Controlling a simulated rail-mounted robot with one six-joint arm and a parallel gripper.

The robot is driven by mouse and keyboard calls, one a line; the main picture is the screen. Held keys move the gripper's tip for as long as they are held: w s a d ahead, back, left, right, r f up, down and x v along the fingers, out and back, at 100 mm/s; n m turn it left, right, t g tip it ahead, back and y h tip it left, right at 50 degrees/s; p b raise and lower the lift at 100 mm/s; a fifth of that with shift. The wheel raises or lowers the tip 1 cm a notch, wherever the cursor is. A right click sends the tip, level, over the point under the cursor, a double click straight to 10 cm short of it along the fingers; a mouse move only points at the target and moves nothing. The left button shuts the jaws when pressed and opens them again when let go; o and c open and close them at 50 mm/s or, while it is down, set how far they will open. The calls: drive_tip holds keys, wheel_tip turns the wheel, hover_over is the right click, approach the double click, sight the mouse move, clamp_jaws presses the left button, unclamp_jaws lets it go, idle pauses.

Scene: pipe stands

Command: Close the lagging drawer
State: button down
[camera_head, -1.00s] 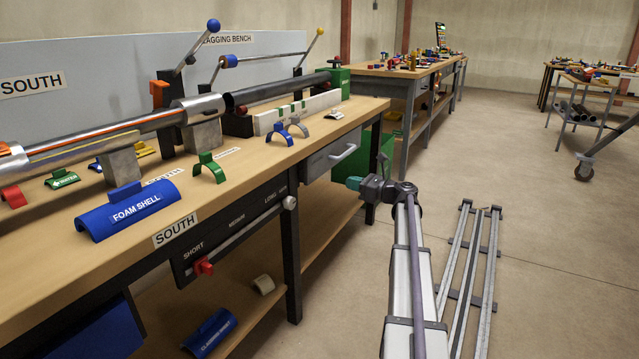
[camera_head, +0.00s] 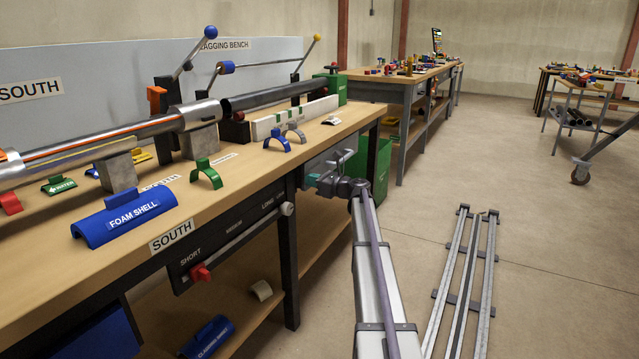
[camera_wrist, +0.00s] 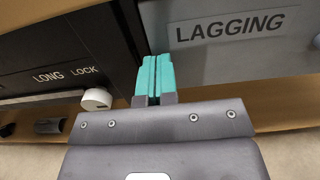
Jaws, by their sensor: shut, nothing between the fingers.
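The lagging drawer has a grey front (camera_wrist: 235,45) with a "LAGGING" label in the wrist view. In the head view the drawer front (camera_head: 317,165) sits under the bench top, largely hidden behind my gripper and wrist. A bit of its pale handle (camera_wrist: 316,41) shows at the right edge of the wrist view. How far the drawer stands out is unclear. In the head view my gripper (camera_head: 311,180) is at the drawer. Contact cannot be told.
Left of the drawer is a black panel (camera_wrist: 60,55) marked "LONG" and "LOCK", with a white knob (camera_wrist: 97,98). A green bin (camera_head: 376,165) stands behind my wrist. Pipes and coloured shells lie on the bench (camera_head: 240,185). Floor to the right has metal rails (camera_head: 468,270).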

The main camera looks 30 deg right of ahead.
drive_tip(key=v, duration=1.3)
drive_tip(key=shift+w, duration=0.1)
